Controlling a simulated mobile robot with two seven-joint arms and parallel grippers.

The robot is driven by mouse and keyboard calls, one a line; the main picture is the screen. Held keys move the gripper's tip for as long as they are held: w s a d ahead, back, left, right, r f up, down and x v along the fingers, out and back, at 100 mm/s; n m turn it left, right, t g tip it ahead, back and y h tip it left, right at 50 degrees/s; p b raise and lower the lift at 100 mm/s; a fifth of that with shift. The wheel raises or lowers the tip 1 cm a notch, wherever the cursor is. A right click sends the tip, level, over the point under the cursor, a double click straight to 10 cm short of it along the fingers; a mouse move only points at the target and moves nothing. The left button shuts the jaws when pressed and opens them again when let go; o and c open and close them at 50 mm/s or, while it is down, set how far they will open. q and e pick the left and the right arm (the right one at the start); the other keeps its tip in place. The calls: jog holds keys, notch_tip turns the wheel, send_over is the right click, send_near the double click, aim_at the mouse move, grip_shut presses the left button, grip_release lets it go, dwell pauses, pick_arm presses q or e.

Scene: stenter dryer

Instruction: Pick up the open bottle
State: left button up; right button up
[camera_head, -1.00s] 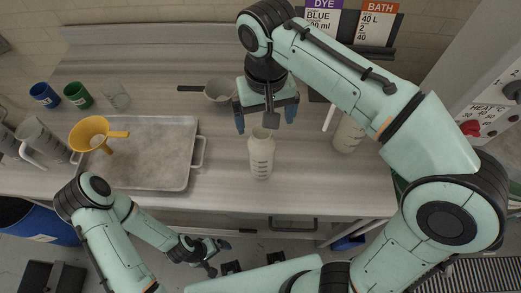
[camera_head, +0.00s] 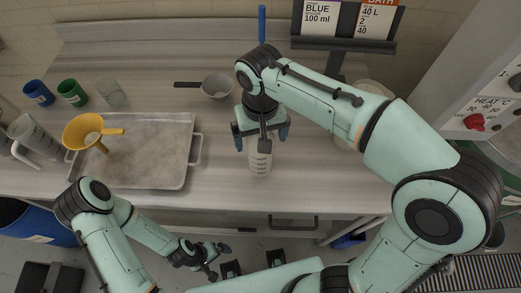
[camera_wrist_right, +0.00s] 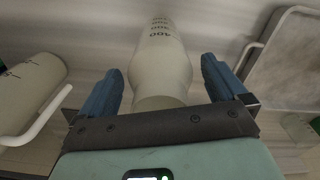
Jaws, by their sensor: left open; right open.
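The open bottle (camera_head: 261,163), pale and translucent with dark volume marks, stands upright on the metal table. My right gripper (camera_head: 262,134) is above it and covers its top in the head view. In the right wrist view the bottle (camera_wrist_right: 161,62) lies between the two blue fingers of the right gripper (camera_wrist_right: 162,85). The fingers are open, with a visible gap on each side of the bottle. My left gripper (camera_head: 212,255) is open and empty, low in front of the table edge, well away from the bottle.
A metal tray (camera_head: 150,165) with a yellow funnel (camera_head: 84,131) lies left of the bottle. A grey pan (camera_head: 217,87) stands behind. A white-handled jug (camera_wrist_right: 30,95) is beside the right gripper. Blue (camera_head: 39,92) and green (camera_head: 72,92) cups stand far left.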

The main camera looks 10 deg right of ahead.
jog(key=c, duration=1.7)
jog(key=shift+r, duration=0.2)
